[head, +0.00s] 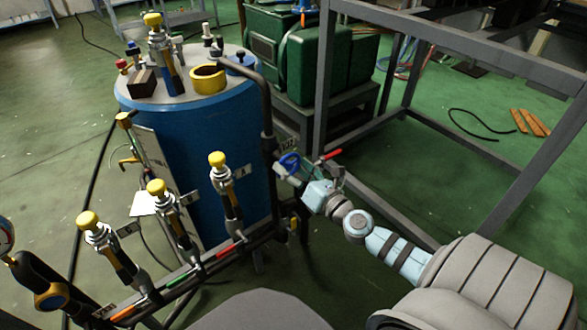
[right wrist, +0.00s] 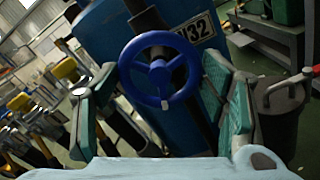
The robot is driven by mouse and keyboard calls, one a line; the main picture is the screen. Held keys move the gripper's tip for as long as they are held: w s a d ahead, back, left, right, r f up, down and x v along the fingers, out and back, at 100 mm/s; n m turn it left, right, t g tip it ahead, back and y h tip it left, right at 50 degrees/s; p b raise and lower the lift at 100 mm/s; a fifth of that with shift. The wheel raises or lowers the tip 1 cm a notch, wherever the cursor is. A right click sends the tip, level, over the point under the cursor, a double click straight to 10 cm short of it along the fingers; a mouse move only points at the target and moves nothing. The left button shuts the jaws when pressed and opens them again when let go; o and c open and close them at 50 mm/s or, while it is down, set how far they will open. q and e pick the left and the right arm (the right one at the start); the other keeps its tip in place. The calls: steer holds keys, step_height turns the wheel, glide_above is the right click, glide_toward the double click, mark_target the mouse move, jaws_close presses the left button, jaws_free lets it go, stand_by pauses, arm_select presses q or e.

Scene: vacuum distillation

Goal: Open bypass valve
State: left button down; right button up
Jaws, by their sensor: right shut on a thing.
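The valve has a blue handwheel (head: 289,163) on the dark pipe at the right side of the blue tank. In the right wrist view the blue wheel (right wrist: 160,70) faces me, with its spokes and hub showing. A plate ending in "32" (right wrist: 194,33) is behind it. My right gripper (head: 297,174) reaches in from the right, its fingers either side of the wheel, shut on it. In the right wrist view, its green-padded fingers (right wrist: 155,82) flank the rim; exact contact is hard to see. My left gripper is not in view.
The blue tank (head: 195,135) carries yellow-capped valves. A manifold pipe (head: 190,272) with several yellow-capped valves runs along the front left. A red lever (head: 331,154) sits just right of the wheel. A grey metal frame (head: 318,90) stands close behind my right arm.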

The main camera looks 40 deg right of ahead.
steer(key=o, duration=1.1)
steer(key=shift+o, duration=0.2)
steer(key=s, duration=1.2)
steer(key=shift+a, duration=0.15)
